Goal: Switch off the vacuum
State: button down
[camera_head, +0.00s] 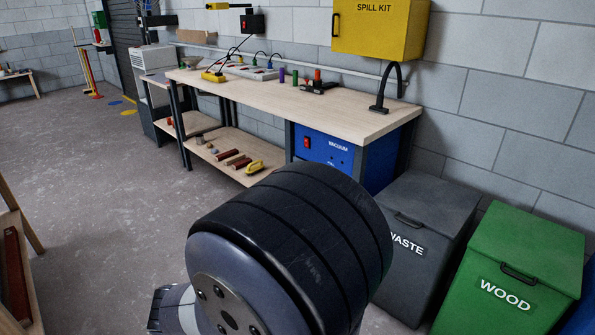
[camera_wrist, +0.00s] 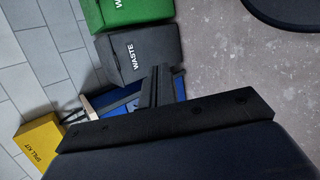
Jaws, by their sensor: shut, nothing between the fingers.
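The vacuum (camera_head: 328,152) is a blue unit with white lettering under the right end of the workbench. A red switch (camera_head: 307,142) sits on the left of its front; whether it is on or off is too small to tell. In the wrist view, blue parts of the vacuum (camera_wrist: 123,103) show behind and beside my gripper (camera_wrist: 159,70). My gripper is shut and empty, apart from the switch as far as I can tell. The switch is not visible in the wrist view. In the head view my dark arm hides the gripper and the floor before the vacuum.
The workbench (camera_head: 345,109) carries tools and a black hose arm (camera_head: 387,88). Its lower shelf holds several battens and a yellow tool (camera_head: 254,167). A grey waste bin (camera_head: 424,220) and green wood bin (camera_head: 527,255) stand right of the vacuum. Open floor (camera_head: 110,200) lies left.

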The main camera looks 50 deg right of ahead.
jog(key=w+f+t+h+b, duration=0.2)
jog(key=w+f+h+b, duration=0.2)
jog(key=w, duration=0.3)
jog(key=w+f+n+t+h+b, duration=0.1)
jog(key=w+f+t+h+b, duration=0.2)
jog(key=w+h+b, duration=0.3)
jog(key=shift+w+d+f+b, duration=0.2)
jog(key=shift+w+f+b, duration=0.15)
jog(key=shift+w+f, duration=0.7)
jog(key=shift+w+r, duration=0.15)
